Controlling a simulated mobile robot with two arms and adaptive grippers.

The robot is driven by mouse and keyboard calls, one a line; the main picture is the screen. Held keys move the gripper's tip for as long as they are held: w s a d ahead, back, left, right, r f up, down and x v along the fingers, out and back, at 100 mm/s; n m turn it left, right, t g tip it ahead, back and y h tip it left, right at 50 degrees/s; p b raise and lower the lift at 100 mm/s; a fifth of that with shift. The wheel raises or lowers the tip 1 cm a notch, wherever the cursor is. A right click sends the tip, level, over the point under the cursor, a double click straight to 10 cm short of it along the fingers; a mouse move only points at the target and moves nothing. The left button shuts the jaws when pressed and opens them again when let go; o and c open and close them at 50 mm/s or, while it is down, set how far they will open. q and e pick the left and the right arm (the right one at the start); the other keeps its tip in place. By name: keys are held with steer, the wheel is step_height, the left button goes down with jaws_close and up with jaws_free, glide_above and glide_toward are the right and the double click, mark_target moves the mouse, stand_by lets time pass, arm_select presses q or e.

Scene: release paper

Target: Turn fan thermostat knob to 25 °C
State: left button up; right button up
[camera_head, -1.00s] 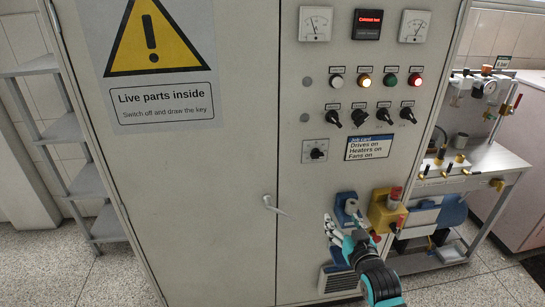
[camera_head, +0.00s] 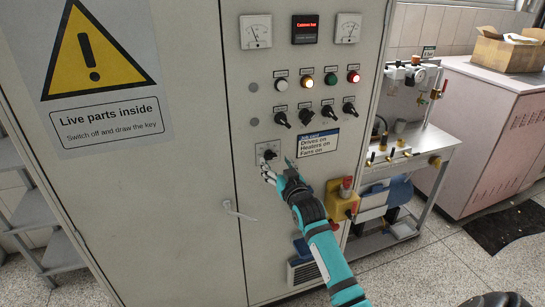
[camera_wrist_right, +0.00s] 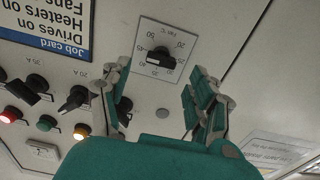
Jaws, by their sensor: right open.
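The fan thermostat knob (camera_head: 269,154) is a small black knob on a pale square dial plate, left of the job card on the cabinet front. In the right wrist view the knob (camera_wrist_right: 160,58) shows upside down on its numbered plate (camera_wrist_right: 177,30); its exact setting is too small to read. My right gripper (camera_head: 277,172) is just below the plate, its fingers up towards the knob. In the right wrist view the open gripper (camera_wrist_right: 160,78) has a finger on each side, with the knob between and ahead, and nothing held. My left gripper is not in view.
The job card (camera_head: 311,144) is right of the dial. A row of black switches (camera_head: 306,117) and lamps (camera_head: 308,83) is above. A door handle (camera_head: 235,210) sticks out lower left. A yellow box with a red top (camera_head: 343,200) is lower right.

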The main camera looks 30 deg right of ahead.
mark_target(272, 157)
steer(key=shift+x, duration=1.9)
steer(key=shift+c, duration=0.3)
steer(key=c, duration=1.1)
